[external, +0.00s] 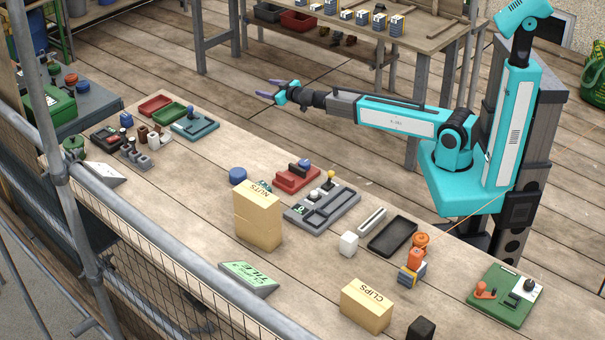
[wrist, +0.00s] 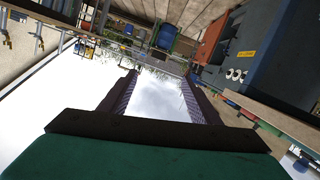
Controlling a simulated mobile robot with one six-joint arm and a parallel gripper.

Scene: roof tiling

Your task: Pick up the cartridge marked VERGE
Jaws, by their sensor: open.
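My gripper (external: 267,91) is open and empty, held out to the left above the plank floor, beyond the far edge of the workbench. In the wrist view its two fingers (wrist: 159,92) stand apart with only bright sky and distant scenery between them. I can read no VERGE marking in either view, so I cannot tell which object is that cartridge. Small upright pieces stand in a grey holder (external: 139,157) at the bench's left part. A grey slotted tray (external: 322,208) with a yellow knob lies mid-bench.
The workbench (external: 205,190) carries a NUTS box (external: 257,215), a CLIPS box (external: 366,305), a TILE sign (external: 248,278), a black tray (external: 393,236) and a green board (external: 503,297). Metal railing (external: 130,225) runs along the near side. Another bench (external: 420,40) with small boxes stands behind.

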